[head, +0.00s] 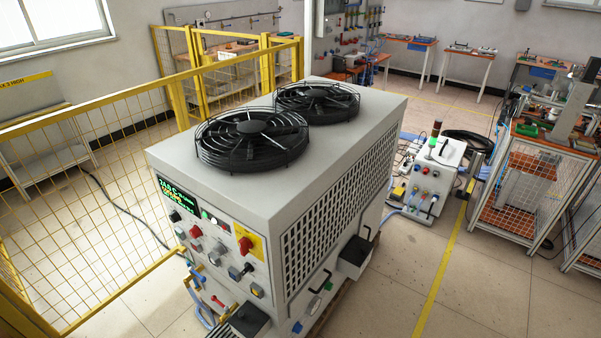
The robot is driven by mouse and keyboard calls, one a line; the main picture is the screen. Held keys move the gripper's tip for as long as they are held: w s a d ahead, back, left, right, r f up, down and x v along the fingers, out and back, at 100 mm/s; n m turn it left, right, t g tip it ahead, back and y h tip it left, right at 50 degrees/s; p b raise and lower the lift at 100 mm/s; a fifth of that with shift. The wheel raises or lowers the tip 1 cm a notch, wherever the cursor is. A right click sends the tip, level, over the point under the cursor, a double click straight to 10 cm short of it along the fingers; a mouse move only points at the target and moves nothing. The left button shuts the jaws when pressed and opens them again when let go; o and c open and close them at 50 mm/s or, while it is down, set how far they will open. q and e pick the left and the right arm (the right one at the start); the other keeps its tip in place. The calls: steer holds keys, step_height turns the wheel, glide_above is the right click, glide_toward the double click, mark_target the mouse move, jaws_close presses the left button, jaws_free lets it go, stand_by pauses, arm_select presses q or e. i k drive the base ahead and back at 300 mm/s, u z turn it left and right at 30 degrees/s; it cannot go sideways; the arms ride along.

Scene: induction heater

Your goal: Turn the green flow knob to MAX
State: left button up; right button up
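A large grey cooling cabinet (330,160) stands in the middle of the head view. Its front panel has a dark display with green and yellow text (176,195), a row of small knobs and buttons, and a red switch on a yellow plate (246,246). Red knobs (196,232) and grey and black ones show there. A small white unit (428,180) behind it at the right carries several small coloured knobs on its front. They are too small to tell which is the green flow knob or where it points. Neither of my grippers is in view.
Two black fan grilles (252,138) sit on the cabinet's top. A yellow mesh fence (90,220) runs along the left. An orange-shelved cage cart (525,185) stands at the right. Hoses lie around the units. The tiled floor (470,280) at the front right is clear.

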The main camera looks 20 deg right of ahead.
mark_target(329, 285)
steer(key=u, duration=0.05)
steer(key=k, duration=1.1)
steer(key=z, duration=1.05)
steer(key=i, duration=1.3)
steer(key=u, duration=0.9)
steer(key=i, duration=0.5)
steer(key=u, duration=0.6)
